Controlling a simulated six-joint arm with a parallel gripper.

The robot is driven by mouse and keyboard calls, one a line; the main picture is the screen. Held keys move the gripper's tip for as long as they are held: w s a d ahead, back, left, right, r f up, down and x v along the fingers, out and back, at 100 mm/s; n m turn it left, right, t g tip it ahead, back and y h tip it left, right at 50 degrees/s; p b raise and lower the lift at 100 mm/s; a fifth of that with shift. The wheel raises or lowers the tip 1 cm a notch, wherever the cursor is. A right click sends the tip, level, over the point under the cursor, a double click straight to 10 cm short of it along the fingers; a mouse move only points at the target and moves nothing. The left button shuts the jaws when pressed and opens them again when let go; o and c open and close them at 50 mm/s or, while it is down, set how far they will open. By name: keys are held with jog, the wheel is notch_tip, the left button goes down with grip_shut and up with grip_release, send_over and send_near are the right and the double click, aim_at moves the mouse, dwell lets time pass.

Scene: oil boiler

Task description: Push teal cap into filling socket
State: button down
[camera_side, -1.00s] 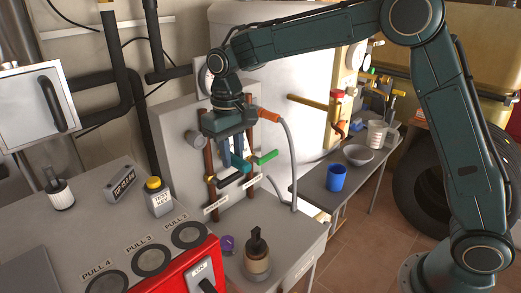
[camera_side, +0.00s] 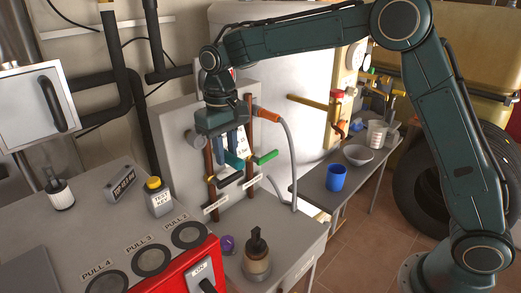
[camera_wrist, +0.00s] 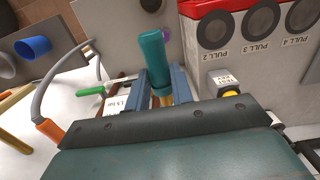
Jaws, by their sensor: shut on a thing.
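The teal cap (camera_wrist: 152,52) is a rounded cylinder between the two blue fingers of my gripper (camera_wrist: 163,78) in the wrist view. A brass-coloured part shows below it, between the fingers. In the side view my gripper (camera_side: 233,150) points down in front of the grey panel, shut on the teal cap (camera_side: 233,160), beside the brown pipes. The cap lies close to the pipe fittings; I cannot tell if it touches them. I cannot make out the filling socket with certainty; the gripper and cap may hide it.
A green handle (camera_side: 266,157) and orange-ended grey hose (camera_side: 262,113) are close on the right. A black handle (camera_side: 230,180) is below.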

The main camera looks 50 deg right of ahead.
jog(key=shift+w, duration=1.85)
jog(key=shift+w, duration=1.95)
jog(key=c, duration=1.1)
grip_release()
jog(key=shift+c, duration=0.2)
jog(key=shift+r, duration=0.2)
jog(key=shift+w+r, duration=0.1)
jog(key=shift+r, duration=2.3)
jog(key=shift+r, duration=0.2)
notch_tip(320, 180, up, 6)
jog(key=shift+r, duration=0.2)
